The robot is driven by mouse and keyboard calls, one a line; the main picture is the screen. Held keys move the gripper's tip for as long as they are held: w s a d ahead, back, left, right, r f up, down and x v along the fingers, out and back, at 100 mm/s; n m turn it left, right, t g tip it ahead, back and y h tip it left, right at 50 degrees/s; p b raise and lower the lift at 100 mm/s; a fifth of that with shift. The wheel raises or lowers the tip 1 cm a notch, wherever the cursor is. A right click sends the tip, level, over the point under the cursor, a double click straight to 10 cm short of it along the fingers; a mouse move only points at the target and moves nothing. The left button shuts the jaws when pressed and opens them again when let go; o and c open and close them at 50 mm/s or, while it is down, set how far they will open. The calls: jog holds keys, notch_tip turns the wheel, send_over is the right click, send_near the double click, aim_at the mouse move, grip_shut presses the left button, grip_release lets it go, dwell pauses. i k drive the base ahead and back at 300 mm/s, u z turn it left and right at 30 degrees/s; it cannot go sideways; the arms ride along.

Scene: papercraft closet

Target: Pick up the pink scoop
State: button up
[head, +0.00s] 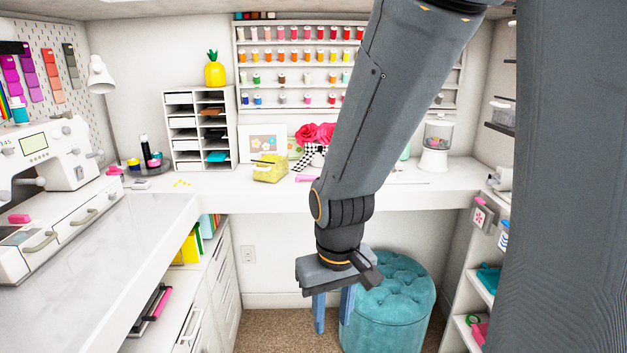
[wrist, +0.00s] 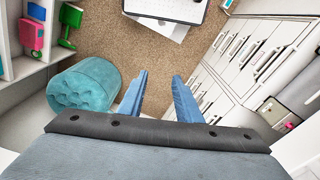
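My gripper (head: 333,310) is open and empty, pointing down in front of the teal stool; its two blue fingers (wrist: 159,82) are apart in the wrist view. A pink object (head: 480,329) lies on a low shelf at the right in the head view, partly cut off by my arm column. A pink-red object (wrist: 32,36) also shows on a shelf at the upper left of the wrist view, beside a green one (wrist: 70,22). I cannot tell for sure whether either is the pink scoop. My gripper is well apart from both.
The teal stool (head: 388,306) stands under the white desk (head: 230,184), close to my gripper; it also shows in the wrist view (wrist: 85,87). White drawers (wrist: 262,55) line the other side. Carpet (wrist: 120,35) between them is partly free. A sewing machine (head: 40,160) stands at the left.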

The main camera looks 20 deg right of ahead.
aim_at(299, 176)
jog(key=z, duration=0.45)
jog(key=i, duration=0.75)
jog(key=z, duration=0.6)
